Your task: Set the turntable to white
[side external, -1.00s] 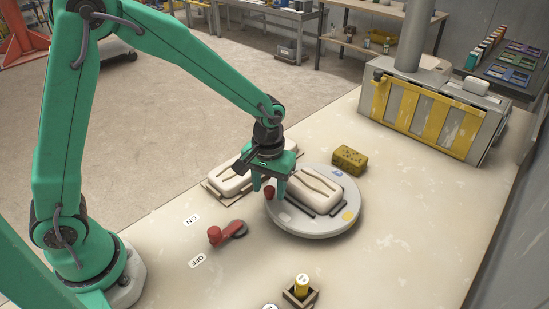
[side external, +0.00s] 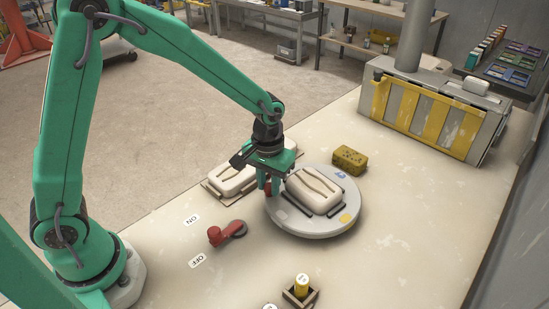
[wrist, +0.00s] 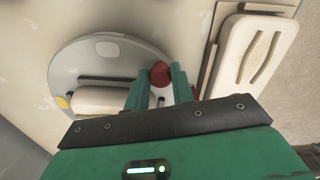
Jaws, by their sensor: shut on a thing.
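The round grey turntable (side external: 318,228) carries a pale block with a grooved top (side external: 315,190). Its top has a blue patch (side external: 340,175) at the back, a yellow patch (side external: 345,218) at the front right and a pale patch (side external: 282,214) at the front left. My gripper (side external: 268,187) is at the turntable's left rim, fingers down, shut on a red knob. The knob (wrist: 160,74) shows between the fingertips in the wrist view, and the turntable (wrist: 75,60) lies to the left there. The fingers partly hide the knob.
A second pale block (side external: 232,180) lies on a board just left of the turntable. A red-handled lever (side external: 227,233) sits by ON and OFF labels. A yellow sponge-like block (side external: 350,160) is behind, and a small box with a yellow cylinder (side external: 301,287) is in front.

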